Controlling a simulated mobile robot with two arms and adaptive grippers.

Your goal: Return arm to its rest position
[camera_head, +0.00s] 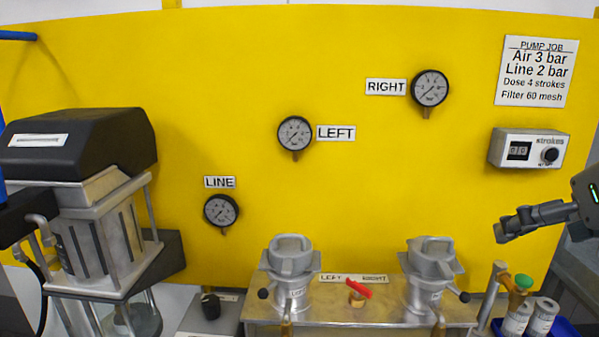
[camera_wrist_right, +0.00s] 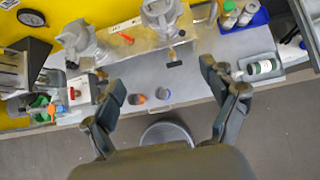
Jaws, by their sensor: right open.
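My right arm (camera_head: 590,195) comes in from the right edge in the head view. Its gripper (camera_head: 499,232) hangs in front of the yellow panel, below the strokes counter and above the bench's right end. The wrist view shows the same gripper (camera_wrist_right: 160,95) with its two fingers spread wide and nothing between them. It is above the bench's front edge, apart from the objects there. My left gripper cannot be made out in either view.
Two grey clamped drum heads (camera_head: 290,270) (camera_head: 430,272) stand on the bench, with a red-handled valve (camera_head: 358,291) between them. A blue tray (camera_wrist_right: 258,18) holds white bottles. A grey tray (camera_wrist_right: 243,77) holds a green-labelled bottle. A round bin (camera_wrist_right: 167,133) stands below.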

